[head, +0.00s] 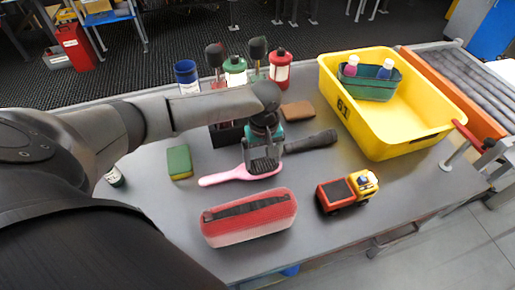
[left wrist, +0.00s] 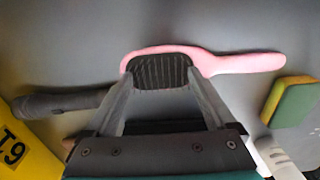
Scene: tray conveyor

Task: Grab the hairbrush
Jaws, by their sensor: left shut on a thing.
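The pink hairbrush (head: 225,178) lies on the grey table, handle to the left in the head view. In the left wrist view the hairbrush (left wrist: 245,63) shows its dark bristle pad facing the camera, with the handle to the right. My left gripper (head: 263,165) comes down over the brush head. In the left wrist view the fingers of my left gripper (left wrist: 161,80) are shut on the brush head, one on each side. In the head view the gripper hides most of the brush head. My right gripper is in neither view.
A dark grey flashlight-like object (head: 312,142) lies just right of the gripper. A red pencil case (head: 248,218) and toy truck (head: 347,192) are in front. A green sponge (head: 179,162) is left. A yellow crate (head: 400,140) stands right; bottles and canisters (head: 235,70) are behind.

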